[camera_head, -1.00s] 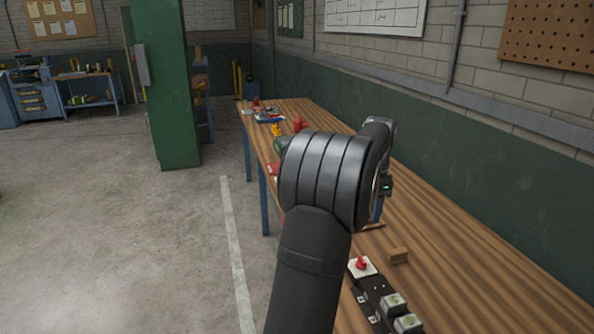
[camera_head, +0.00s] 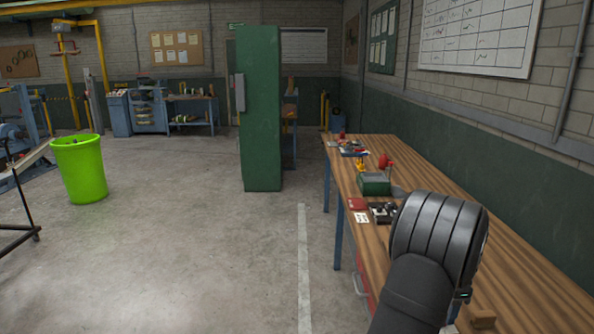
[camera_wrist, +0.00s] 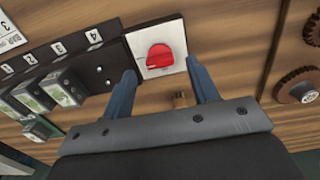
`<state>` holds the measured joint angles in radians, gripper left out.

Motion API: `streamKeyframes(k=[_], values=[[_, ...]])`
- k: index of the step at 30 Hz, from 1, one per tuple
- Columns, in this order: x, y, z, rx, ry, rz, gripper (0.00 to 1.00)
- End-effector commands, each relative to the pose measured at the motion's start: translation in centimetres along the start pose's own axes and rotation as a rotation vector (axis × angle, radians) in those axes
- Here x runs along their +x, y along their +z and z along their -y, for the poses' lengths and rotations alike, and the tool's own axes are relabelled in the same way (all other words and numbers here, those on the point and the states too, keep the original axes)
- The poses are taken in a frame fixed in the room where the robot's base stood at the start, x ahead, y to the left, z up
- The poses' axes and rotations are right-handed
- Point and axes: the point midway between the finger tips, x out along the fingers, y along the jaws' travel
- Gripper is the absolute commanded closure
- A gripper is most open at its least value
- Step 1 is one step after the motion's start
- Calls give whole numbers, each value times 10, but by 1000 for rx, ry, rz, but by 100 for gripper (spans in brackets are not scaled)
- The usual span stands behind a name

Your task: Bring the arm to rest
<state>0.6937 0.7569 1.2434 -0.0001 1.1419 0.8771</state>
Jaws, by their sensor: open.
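My gripper (camera_wrist: 164,84) shows in the wrist view with its two blue fingers spread apart and nothing between the tips. A red knob (camera_wrist: 160,58) on a white square plate (camera_wrist: 148,72) lies just beyond the fingertips. In the head view my dark, ribbed arm fills the lower right over the wooden workbench (camera_head: 395,258). The fingers are hidden from that view.
In the wrist view a black numbered rack (camera_wrist: 92,72) holds several green-topped samples at left. The head view shows a green cabinet (camera_head: 262,110), lime bin (camera_head: 80,168) and clear floor.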

Motion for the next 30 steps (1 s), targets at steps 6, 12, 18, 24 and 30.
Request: streamKeyframes(k=[6,12,18,24,30], values=[[20,0,0,0,0,0,46],[23,0,0,0,-1,-1,46],[22,0,0,-1,-1,-1,46],[7,0,1,0,-3,-2,46],[-30,-1,1,0,-4,-4,46]])
